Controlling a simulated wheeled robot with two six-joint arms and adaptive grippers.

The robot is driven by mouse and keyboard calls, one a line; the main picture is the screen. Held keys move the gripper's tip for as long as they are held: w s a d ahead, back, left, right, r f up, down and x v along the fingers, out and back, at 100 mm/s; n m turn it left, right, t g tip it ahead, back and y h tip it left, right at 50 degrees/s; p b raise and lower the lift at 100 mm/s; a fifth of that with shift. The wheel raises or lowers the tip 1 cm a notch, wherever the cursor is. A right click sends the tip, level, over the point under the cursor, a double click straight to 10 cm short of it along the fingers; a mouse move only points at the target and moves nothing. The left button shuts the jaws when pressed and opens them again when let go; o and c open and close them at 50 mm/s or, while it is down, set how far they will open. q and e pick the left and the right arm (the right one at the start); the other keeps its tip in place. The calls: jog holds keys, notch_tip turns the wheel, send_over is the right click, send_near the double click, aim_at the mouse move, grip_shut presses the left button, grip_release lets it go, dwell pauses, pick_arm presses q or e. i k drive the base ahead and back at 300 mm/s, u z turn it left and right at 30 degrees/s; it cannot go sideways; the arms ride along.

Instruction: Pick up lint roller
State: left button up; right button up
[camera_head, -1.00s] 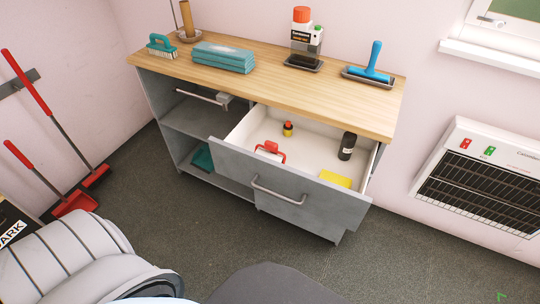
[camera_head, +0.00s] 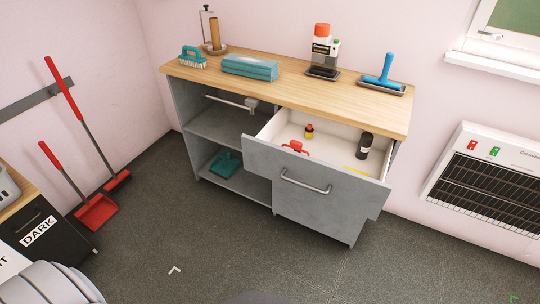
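A blue roller with an upright handle (camera_head: 387,71), which looks like the lint roller, rests on a dark shallow tray (camera_head: 363,85) at the right end of the wooden worktop (camera_head: 300,88). Neither of my grippers shows in the head view, so I cannot see whether they are open or shut. Nothing touches the roller except the tray.
An open drawer (camera_head: 270,165) juts out below the worktop, holding a dark bottle (camera_head: 366,142) and a red-handled item (camera_head: 296,147). A teal brush (camera_head: 192,58), folded teal cloths (camera_head: 250,67) and a red-capped bottle (camera_head: 322,46) stand on top. The floor in front is clear.

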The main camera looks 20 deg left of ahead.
aim_at(296, 145)
jog(key=u, duration=1.85)
jog(key=i, duration=3.25)
jog(key=z, duration=4.9)
